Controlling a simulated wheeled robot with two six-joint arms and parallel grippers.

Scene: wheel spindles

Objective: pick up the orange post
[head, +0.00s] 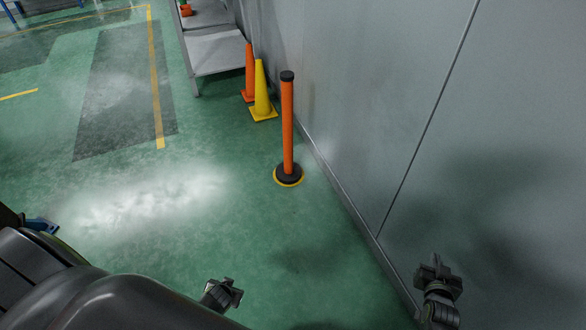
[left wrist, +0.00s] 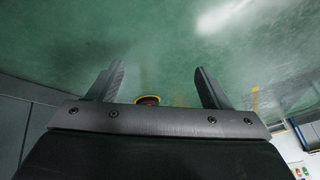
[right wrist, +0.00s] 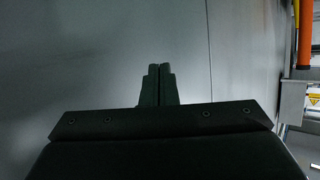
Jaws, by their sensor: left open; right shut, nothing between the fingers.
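The orange post (head: 288,130) stands upright on the green floor near the grey wall in the head view. It has a black cap and a round black base with a yellow rim. My left gripper (head: 226,288) is in front of the post, lower left in the picture, apart from it. In the left wrist view its fingers (left wrist: 158,78) are spread and empty, and part of a dark round base (left wrist: 148,100) with yellow and orange shows between them. My right gripper (head: 437,268) is by the wall at the lower right, its fingers (right wrist: 160,72) shut on nothing.
A yellow cone (head: 262,98) and an orange cone (head: 249,75) stand behind the post, close to a grey metal shelf (head: 218,55). The wall (head: 400,100) runs along the right side. The floor (head: 150,195) left of the post is clear.

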